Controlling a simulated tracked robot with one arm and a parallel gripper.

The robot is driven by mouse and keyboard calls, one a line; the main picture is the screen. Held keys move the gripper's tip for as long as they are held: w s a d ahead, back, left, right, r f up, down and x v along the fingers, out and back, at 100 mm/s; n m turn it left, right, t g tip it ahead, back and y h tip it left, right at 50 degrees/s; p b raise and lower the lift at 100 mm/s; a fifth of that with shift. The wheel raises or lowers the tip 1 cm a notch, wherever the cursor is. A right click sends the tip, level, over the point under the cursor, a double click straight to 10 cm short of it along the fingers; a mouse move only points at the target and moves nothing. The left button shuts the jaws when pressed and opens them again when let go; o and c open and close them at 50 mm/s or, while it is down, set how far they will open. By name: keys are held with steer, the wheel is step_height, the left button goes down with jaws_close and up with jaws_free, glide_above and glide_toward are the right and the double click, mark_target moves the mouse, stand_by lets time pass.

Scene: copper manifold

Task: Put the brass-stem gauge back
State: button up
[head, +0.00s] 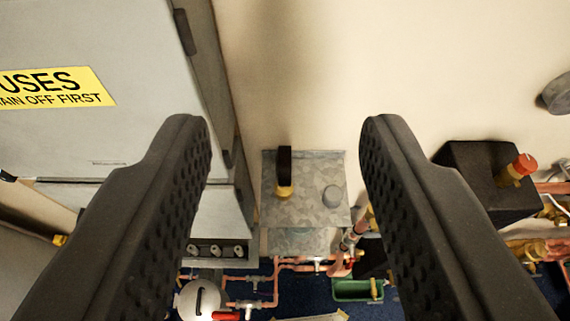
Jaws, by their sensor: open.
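My gripper (284,124) is open, its two black ribbed fingers wide apart and nothing between them. Beyond and between the fingers is a galvanized metal box (305,215). On its top stands a black, narrow piece with a brass-coloured foot, which looks like the brass-stem gauge (284,172) seen edge-on; its face is not visible. It is near the box's left side, apart from both fingers. I cannot tell which fitting the gauge belongs in.
A grey cabinet (120,140) with a yellow label fills the left. Copper pipes (245,282) with valves run below the box. A green tray (352,291) lies lower right of it. A black box (475,165) with a red-capped brass fitting (519,169) is at right. Bare cream wall lies above.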

steer(key=s+r+t, duration=0.1)
steer(key=s+r, duration=0.4)
steer(key=r, duration=0.1)
steer(key=shift+s+d+r+t, duration=0.2)
steer(key=shift+t, duration=0.1)
steer(key=shift+f, duration=0.1)
